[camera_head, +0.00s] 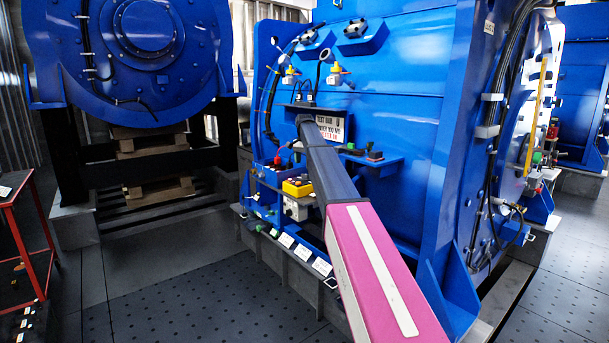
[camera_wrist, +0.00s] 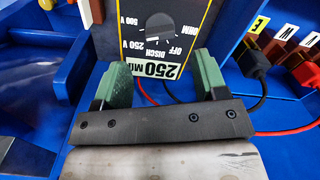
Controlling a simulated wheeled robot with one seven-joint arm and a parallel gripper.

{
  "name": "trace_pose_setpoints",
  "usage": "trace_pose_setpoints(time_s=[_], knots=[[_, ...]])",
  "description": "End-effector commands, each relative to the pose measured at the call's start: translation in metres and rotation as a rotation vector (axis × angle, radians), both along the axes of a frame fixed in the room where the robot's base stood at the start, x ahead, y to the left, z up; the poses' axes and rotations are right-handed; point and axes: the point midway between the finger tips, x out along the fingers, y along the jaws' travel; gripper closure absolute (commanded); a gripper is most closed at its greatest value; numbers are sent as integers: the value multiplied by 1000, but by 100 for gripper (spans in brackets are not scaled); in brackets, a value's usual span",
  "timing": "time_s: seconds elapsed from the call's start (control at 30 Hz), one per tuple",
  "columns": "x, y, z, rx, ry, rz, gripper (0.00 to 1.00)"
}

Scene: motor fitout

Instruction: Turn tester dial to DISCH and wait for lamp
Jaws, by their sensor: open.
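The tester's dark panel (camera_wrist: 190,38) with a yellow edge is at the top of the wrist view, cut off by the frame. Its dark round dial (camera_wrist: 158,20) stands among the marks OHM, 500 V, 250 V, DISCH and OFF. Which mark it points to is unclear. My gripper (camera_wrist: 162,64) is open and empty. Its two green fingers are spread below the dial, apart from it, with a white "250 M…" label (camera_wrist: 157,70) between them in the picture. In the head view my arm hides the gripper and dial. I cannot make out the lamp.
In the head view, a yellow box (camera_head: 297,187) sits on the blue motor frame (camera_head: 405,110), below a white sign (camera_head: 331,128). A red cart (camera_head: 25,240) stands left.

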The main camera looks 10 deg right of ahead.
Motion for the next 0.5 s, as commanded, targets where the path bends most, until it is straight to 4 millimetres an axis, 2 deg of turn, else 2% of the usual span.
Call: trace_pose_setpoints(time_s=[0.1, 0.3, 0.5], knots=[[-1, 0, -23, 1, 1, 0, 34], [-1, 0, -54, 0, 0, 0, 34], [0, 0, -65, 0, 0, 0, 34]])
